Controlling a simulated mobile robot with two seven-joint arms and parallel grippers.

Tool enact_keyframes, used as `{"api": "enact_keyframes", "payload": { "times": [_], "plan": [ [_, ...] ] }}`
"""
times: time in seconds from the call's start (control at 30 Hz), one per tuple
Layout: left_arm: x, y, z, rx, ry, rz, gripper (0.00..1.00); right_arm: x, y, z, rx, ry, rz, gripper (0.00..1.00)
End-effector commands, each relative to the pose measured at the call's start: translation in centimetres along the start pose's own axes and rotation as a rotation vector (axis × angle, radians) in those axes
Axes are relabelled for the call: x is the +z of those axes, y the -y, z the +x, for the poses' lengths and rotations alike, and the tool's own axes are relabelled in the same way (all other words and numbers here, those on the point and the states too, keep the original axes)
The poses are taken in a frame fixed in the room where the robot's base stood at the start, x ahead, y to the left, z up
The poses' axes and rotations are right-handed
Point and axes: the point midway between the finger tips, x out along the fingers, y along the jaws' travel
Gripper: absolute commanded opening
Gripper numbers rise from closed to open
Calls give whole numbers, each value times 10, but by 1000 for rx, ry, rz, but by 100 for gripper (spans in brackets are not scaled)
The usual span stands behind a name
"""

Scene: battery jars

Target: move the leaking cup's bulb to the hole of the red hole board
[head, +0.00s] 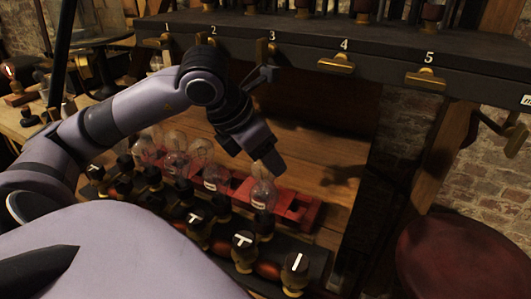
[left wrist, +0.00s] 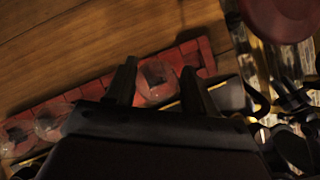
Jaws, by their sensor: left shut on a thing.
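My left gripper (head: 266,163) reaches down over the red hole board (head: 300,210) and is shut on a clear glass bulb (head: 263,193) with a white label. The bulb is at the board's right part; I cannot tell whether its base is in a hole or just above. In the left wrist view the bulb (left wrist: 155,85) shows between the two dark fingers over the red board (left wrist: 192,52). Other clear bulbs (head: 215,177) stand along the board to the left. I cannot tell which cup leaks. My right gripper is not in view.
Several black-topped pieces with white marks (head: 242,240) stand in a row in front of the board. Behind is a dark shelf (head: 385,60) with numbers 1 to 5 and brass handles. A dark red round seat (head: 465,255) is at right. Bare wood (head: 330,180) lies behind the board.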

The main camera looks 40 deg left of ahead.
Motion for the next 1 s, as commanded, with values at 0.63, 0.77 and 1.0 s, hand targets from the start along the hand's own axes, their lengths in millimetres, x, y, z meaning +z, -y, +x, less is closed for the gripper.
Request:
{"api": "enact_keyframes", "payload": {
  "times": [0.63, 0.77, 1.0],
  "plan": [
    [1, -1, -10, 5, 4, 1, 84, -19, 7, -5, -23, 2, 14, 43],
    [1, -1, -36, 5, 5, 1, 84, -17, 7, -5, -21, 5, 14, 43],
    [0, 0, -66, 2, 2, 0, 84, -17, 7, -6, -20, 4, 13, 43]
  ]
}}
